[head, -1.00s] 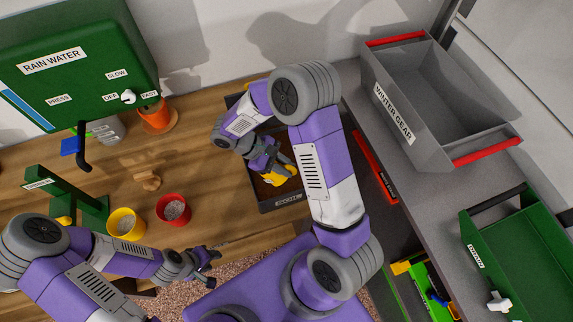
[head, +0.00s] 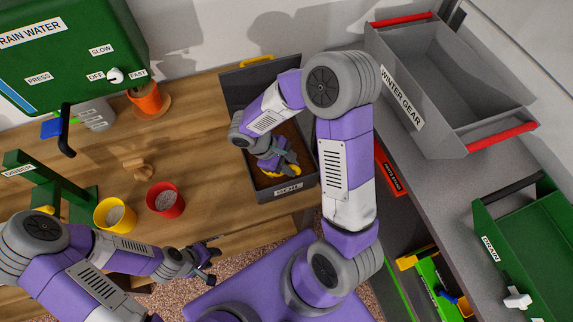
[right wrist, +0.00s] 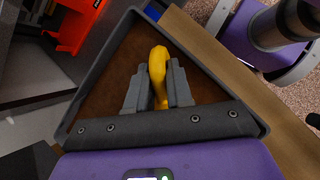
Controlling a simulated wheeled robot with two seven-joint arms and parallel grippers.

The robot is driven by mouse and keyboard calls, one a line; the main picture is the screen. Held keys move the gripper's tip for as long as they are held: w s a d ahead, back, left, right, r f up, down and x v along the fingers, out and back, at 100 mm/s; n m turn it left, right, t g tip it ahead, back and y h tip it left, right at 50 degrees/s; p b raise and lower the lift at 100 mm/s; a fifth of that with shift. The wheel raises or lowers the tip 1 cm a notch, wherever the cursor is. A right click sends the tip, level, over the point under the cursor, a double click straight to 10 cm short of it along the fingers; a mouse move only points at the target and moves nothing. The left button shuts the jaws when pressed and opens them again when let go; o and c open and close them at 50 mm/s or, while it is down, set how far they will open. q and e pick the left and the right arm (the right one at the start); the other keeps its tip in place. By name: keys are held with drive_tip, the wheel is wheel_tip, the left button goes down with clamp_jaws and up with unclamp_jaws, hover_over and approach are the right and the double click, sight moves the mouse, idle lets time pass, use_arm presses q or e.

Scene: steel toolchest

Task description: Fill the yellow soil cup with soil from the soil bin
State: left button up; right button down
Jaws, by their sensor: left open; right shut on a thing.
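The yellow cup (head: 115,215) stands upright on the wooden bench beside a red cup (head: 166,199); both show greyish contents. The soil bin (head: 285,188), a dark tray holding brown soil, sits at the bench's right end. My right gripper (head: 287,163) is inside the bin, low over the soil. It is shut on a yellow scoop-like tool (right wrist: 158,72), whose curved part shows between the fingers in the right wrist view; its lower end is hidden. My left gripper (head: 212,262) is open and empty, near the bench's front edge, right of the cups.
A green rain water tank (head: 75,50) stands at the back left, with an orange pot (head: 145,100) beside it. A small wooden object (head: 138,167) lies behind the cups. A grey winter gear drawer (head: 440,90) and a green drain tray (head: 530,235) are at right.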

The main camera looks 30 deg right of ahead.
drive_tip(key=shift+s+d+f+t+y+b, duration=0.15)
drive_tip(key=shift+f+t+y+b, duration=0.15)
drive_tip(key=shift+f+t+b, duration=0.25)
drive_tip(key=shift+s+d+f+t+y+b, duration=0.1)
drive_tip(key=shift+f+t+y+b, duration=0.2)
drive_tip(key=shift+b, duration=0.45)
drive_tip(key=shift+r+t+y+p, duration=0.35)
drive_tip(key=shift+r+t, duration=0.1)
drive_tip(key=shift+r, duration=0.5)
drive_tip(key=shift+s+r+t+y, duration=0.15)
drive_tip(key=shift+r+t+y, duration=0.1)
drive_tip(key=shift+r+t, duration=0.35)
drive_tip(key=shift+m+t+y, duration=0.3)
drive_tip(key=shift+t+y, duration=0.2)
drive_tip(key=shift+t, duration=0.1)
drive_tip(key=shift+r+p, duration=2.6)
drive_tip(key=shift+r, duration=1.15)
